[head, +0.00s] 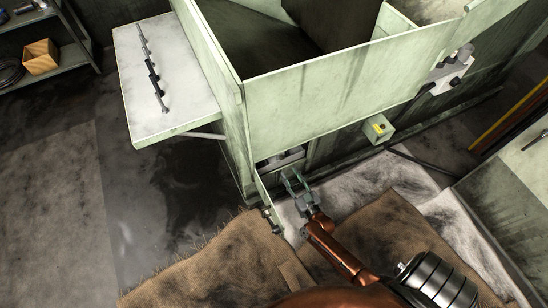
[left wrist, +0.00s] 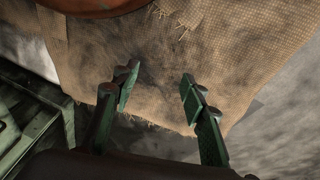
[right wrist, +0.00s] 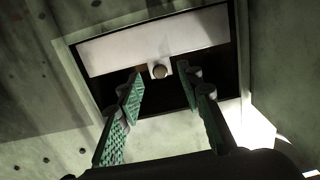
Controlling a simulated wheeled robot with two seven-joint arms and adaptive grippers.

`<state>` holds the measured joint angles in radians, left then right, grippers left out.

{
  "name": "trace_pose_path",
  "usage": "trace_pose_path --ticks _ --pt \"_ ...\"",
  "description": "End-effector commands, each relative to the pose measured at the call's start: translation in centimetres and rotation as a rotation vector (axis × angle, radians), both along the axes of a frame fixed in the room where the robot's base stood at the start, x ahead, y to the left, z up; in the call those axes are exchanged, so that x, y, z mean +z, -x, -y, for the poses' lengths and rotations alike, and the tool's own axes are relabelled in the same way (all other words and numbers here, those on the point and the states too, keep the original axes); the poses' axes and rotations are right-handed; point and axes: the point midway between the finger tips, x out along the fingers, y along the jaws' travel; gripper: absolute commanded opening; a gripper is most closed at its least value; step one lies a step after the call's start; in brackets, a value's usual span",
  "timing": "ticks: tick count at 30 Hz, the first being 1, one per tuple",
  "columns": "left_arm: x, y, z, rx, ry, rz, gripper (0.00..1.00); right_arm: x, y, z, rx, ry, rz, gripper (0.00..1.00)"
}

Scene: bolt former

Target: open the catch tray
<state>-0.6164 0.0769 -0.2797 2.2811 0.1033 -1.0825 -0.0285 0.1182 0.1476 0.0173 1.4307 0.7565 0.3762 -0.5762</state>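The catch tray appears to be the pale front plate (right wrist: 150,45) with a round knob (right wrist: 160,71), inside a dark opening in the green machine, in the right wrist view. In the head view, the opening (head: 281,158) is low on the machine, behind a narrow swung-out door panel (head: 266,197). My right gripper (head: 292,180) is at the opening. In the right wrist view (right wrist: 166,83) its fingers are apart and empty, one on each side of the knob in the picture; contact cannot be told. My left gripper (left wrist: 158,88) is open and empty above burlap, in the left wrist view.
Burlap sheets (head: 215,270) and pale cloth cover the floor before the machine. A side shelf (head: 165,75) with a dark rod juts out left. A small green box with a yellow label (head: 378,129) sticks out right of the opening. A bench (head: 510,200) stands at right.

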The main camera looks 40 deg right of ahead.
Motion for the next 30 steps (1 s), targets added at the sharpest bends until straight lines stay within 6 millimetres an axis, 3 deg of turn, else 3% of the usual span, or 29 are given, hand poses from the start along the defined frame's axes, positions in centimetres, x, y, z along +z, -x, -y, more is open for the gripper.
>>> trace_pose_path --ticks 5,18,30 --pt "0.7 -0.6 0.5 0.0 0.014 0.016 0.4 1.0 -1.5 0.7 -0.022 0.002 0.049 0.34" --pt "-2.7 -3.8 3.0 0.031 0.087 0.175 0.4 0.9 -7.5 2.1 -0.022 0.0 0.047 0.34" --pt "-2.9 -4.5 3.4 0.041 0.102 0.215 0.4 1.2 -8.6 2.4 -0.021 -0.001 0.048 0.34"
